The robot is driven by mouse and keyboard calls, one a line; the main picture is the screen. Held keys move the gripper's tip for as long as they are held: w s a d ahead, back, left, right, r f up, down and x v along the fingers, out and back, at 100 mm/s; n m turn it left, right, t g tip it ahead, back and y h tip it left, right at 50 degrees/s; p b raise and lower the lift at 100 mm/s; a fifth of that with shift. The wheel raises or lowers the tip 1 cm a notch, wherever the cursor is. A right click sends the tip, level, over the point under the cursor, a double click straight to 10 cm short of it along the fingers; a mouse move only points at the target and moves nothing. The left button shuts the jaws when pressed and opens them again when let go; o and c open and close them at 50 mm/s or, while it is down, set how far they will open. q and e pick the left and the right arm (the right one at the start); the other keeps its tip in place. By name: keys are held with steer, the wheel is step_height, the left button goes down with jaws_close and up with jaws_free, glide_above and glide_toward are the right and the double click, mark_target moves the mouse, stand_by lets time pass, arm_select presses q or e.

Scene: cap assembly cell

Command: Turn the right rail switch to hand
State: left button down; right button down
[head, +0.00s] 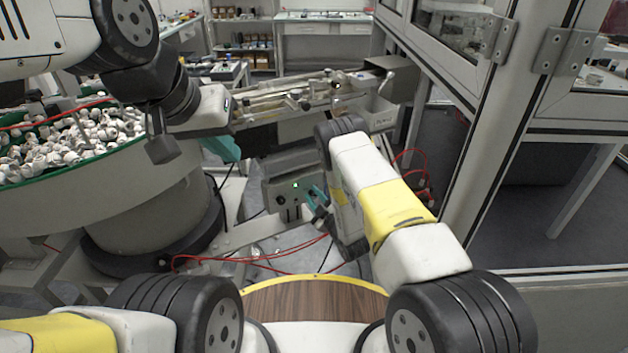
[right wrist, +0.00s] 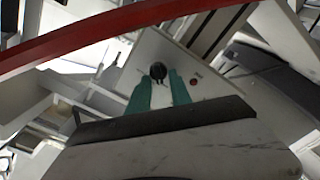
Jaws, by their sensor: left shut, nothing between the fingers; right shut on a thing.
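The grey control box (head: 272,185) hangs below the rails in the head view, with a lit green lamp (head: 295,185) and a dark round part (head: 280,201) on its face. My right gripper (head: 314,203) is at the box's right side. In the right wrist view its teal fingers (right wrist: 158,92) are shut on a black switch knob (right wrist: 158,71) on a grey panel, with a red button (right wrist: 194,82) to the right. The knob's pointing direction cannot be read. My left gripper (head: 226,148) is shut and empty, left of and above the box, partly hidden by its arm.
A large bowl feeder (head: 150,190) with white caps (head: 70,145) stands at left. The rail assembly (head: 285,100) runs above the box. Red hoses (head: 250,257) lie below it. A glazed frame (head: 490,140) closes off the right. A red band crosses the right wrist view.

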steer(key=c, duration=1.2)
jaws_free()
steer(key=shift+o, duration=0.2)
steer(key=v, duration=0.7)
steer(key=shift+s+d, duration=0.2)
steer(key=shift+s, duration=0.15)
